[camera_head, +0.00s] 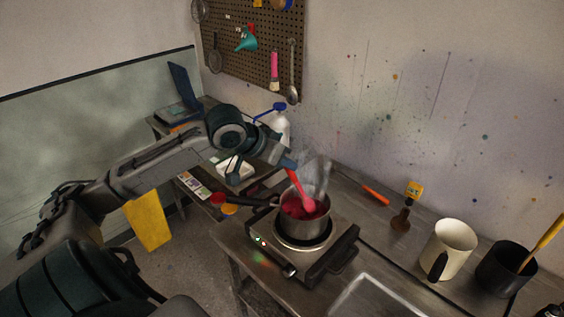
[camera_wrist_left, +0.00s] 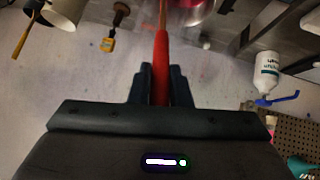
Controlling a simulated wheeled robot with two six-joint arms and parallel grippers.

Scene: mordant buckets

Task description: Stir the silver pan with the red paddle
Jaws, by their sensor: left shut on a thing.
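The silver pan (camera_head: 318,228) stands on the hot plate (camera_head: 301,249) and holds red liquid, with steam rising above it. Its dark handle points left. The red paddle (camera_head: 300,188) slants down into the pan, its lower end in or at the red liquid. My left gripper (camera_head: 287,164) is shut on the upper part of the paddle, above and slightly left of the pan. In the left wrist view the red paddle handle (camera_wrist_left: 161,65) runs between the fingers (camera_wrist_left: 160,85) toward the pan (camera_wrist_left: 190,8), which is cut off at the top. My right gripper is not in view.
A cream jug (camera_head: 450,250) and a black container (camera_head: 503,268) stand on the right of the bench. A white bottle (camera_head: 281,124) stands behind my gripper. A sink edge (camera_head: 375,285) is in front.

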